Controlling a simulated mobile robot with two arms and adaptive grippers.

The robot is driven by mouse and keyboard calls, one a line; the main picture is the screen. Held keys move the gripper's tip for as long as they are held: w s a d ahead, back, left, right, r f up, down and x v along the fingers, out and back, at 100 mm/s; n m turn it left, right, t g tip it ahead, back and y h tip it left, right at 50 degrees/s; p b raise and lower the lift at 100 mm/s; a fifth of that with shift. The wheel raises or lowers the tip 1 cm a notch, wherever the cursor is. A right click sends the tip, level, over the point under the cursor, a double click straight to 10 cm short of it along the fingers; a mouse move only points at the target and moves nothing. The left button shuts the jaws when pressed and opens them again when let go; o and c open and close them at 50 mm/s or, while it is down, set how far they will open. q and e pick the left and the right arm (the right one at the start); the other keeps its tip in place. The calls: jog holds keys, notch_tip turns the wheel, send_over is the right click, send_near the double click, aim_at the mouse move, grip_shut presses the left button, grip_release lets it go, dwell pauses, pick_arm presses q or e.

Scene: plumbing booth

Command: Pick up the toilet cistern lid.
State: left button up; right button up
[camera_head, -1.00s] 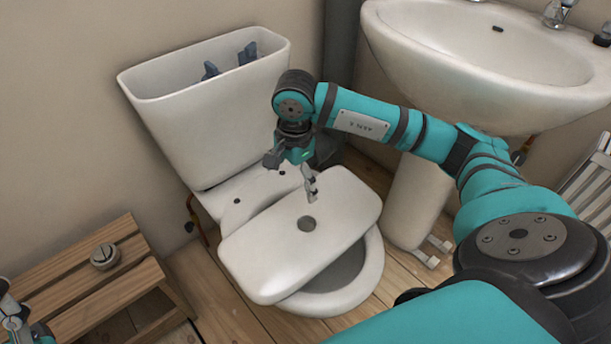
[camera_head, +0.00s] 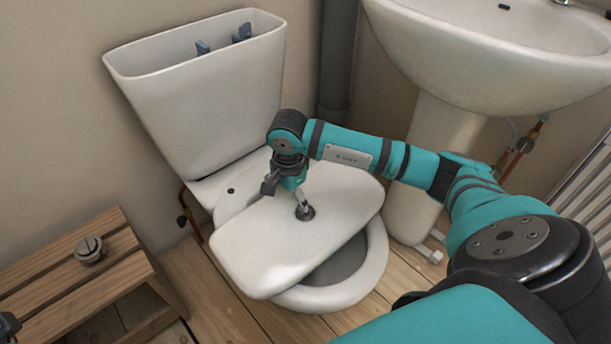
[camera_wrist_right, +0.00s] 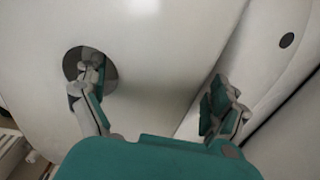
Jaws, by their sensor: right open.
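The white cistern lid (camera_head: 345,205) lies slightly askew across the toilet bowl, with a round hole (camera_head: 309,214) in its middle. My right gripper (camera_head: 287,197) is open above it and points down. One finger is at the hole; the other is by the lid's rear edge. In the right wrist view, the gripper (camera_wrist_right: 157,92) spans the lid (camera_wrist_right: 150,40) between hole and edge. How deep the fingertips reach is unclear. The open white cistern (camera_head: 205,110) stands behind. Only a dark bit of my left gripper (camera_head: 8,325) shows at the lower left.
The toilet bowl rim (camera_head: 325,296) shows in front of the lid. A wooden bench (camera_head: 70,290) with a small round metal part (camera_head: 89,249) stands at left. The washbasin (camera_head: 480,75) and its pedestal (camera_head: 415,190) are at right, close to my right arm.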

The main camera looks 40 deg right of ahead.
jog(key=c, duration=1.6)
jog(key=shift+r, duration=0.1)
jog(key=shift+c, duration=0.7)
